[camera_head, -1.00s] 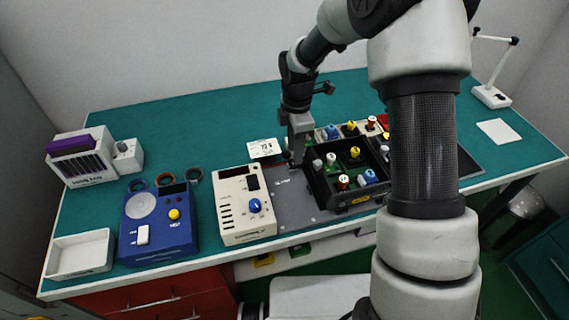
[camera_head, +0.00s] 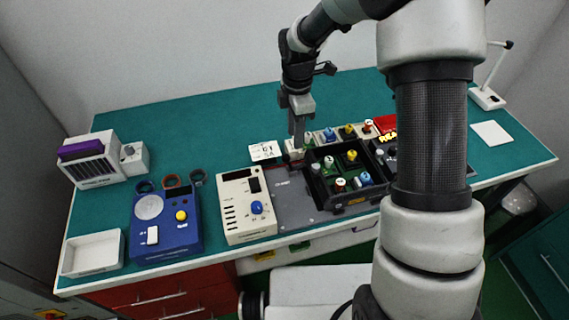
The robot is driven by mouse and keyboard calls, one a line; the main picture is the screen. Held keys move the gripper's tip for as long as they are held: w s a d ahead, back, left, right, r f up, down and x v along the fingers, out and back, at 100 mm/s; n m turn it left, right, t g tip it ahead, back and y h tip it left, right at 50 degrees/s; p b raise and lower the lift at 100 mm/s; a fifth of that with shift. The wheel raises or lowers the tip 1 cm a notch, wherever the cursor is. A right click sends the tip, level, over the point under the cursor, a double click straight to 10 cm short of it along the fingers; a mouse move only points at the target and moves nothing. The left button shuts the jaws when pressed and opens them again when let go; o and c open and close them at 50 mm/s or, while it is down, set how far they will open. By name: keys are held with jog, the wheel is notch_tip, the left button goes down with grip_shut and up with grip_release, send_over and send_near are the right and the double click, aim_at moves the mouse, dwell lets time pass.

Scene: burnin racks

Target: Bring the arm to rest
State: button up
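My gripper (camera_head: 297,150) hangs from my arm over the back left corner of the black tray, pointing down. Its fingertips are small and partly lost against the dark tray and panel, so I cannot tell whether they are open or shut. My arm's thick upright links fill the right side of the head view and hide part of the bench. The black tray (camera_head: 356,208) holds several small parts with coloured caps.
A green bench (camera_head: 230,125) carries a beige meter (camera_head: 236,212), a blue device (camera_head: 150,238), a white bin (camera_head: 92,254), a purple-topped rack (camera_head: 92,160) and a small display card (camera_head: 265,151). A white lamp (camera_head: 487,97) stands at the back right. The bench's back left is clear.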

jog(key=shift+r, duration=0.2)
dwell(0.3)
jog(key=s+d+r+m+t, duration=0.25)
jog(key=s+r+m, duration=0.3)
jog(key=r, duration=0.35)
jog(key=s+d+r+m+t, duration=0.1)
jog(key=s+d+r+m, duration=0.4)
jog(key=r, duration=0.5)
jog(key=s+d+r+m+t, duration=0.1)
jog(key=s+r+m, duration=0.1)
jog(key=s+m, duration=0.3)
jog(key=s+d+r+m+t, duration=0.1)
jog(key=s+m, duration=0.4)
jog(key=s, duration=0.5)
jog(key=shift+d+r, duration=0.25)
jog(key=shift+r, duration=0.25)
